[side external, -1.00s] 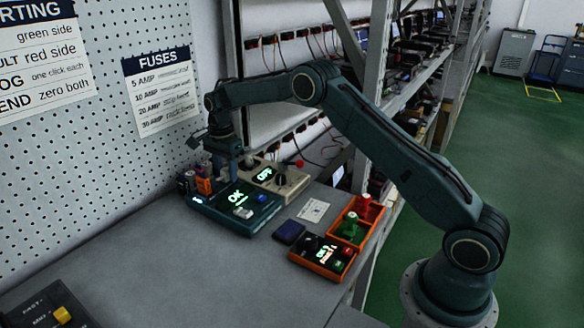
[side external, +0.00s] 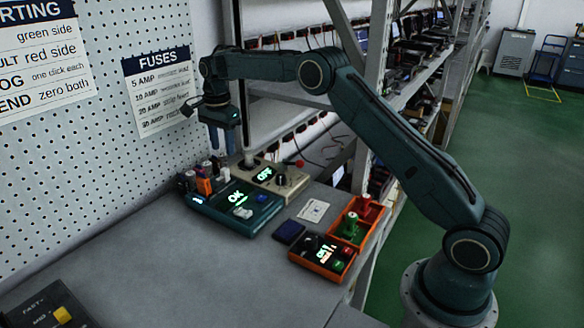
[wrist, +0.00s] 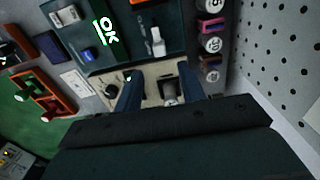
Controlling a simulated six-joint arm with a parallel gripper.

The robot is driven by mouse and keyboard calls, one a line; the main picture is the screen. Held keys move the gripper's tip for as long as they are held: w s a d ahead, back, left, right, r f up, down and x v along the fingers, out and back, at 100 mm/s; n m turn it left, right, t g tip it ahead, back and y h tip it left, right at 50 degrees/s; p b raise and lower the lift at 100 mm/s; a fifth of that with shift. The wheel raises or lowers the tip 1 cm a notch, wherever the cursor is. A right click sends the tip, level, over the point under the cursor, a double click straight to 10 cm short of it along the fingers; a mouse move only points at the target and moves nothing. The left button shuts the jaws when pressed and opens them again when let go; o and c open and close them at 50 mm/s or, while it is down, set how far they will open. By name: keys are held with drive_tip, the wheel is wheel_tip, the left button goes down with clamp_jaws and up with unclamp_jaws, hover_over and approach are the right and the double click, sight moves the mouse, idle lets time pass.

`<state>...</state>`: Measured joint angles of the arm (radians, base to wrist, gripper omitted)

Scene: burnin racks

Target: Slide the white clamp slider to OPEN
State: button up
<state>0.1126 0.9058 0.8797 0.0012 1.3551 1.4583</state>
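A teal tester (side external: 215,210) with a lit OK display stands on the bench. In the wrist view (wrist: 130,60) it carries a white upright slider-like piece (wrist: 157,42), partly pale grey, and a white block (wrist: 66,16); I cannot tell for certain which is the clamp slider. The white block also shows at the tester's front in the side view (side external: 242,212). My gripper (side external: 220,150) points down above the tester's back edge, clear of it. In the wrist view its fingers (wrist: 160,88) are apart with nothing held. Slider markings are unreadable.
A cream box (side external: 270,178) reading OFF, with knobs, stands behind the tester. Several labelled cylinders (wrist: 211,45) stand beside the tester.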

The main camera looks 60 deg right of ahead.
drive_tip(key=shift+r, duration=2.6)
drive_tip(key=s+a+r+n+t, duration=0.15)
drive_tip(key=s+r+n, duration=0.25)
drive_tip(key=s+r, duration=0.45)
drive_tip(key=s+a+r+n+t, duration=0.1)
drive_tip(key=s+a+r+n, duration=0.35)
drive_tip(key=s, duration=0.65)
drive_tip(key=s+f+n+t, duration=0.1)
drive_tip(key=s+f+n, duration=0.2)
drive_tip(key=s, duration=0.9)
drive_tip(key=s+a+f+n+t, duration=0.1)
drive_tip(key=s+n, duration=0.5)
drive_tip(key=s, duration=0.6)
wheel_tip(320, 180, down, 2)
drive_tip(key=shift+f+t, duration=0.1)
drive_tip(key=shift+t, duration=0.45)
drive_tip(key=shift+n, duration=0.25)
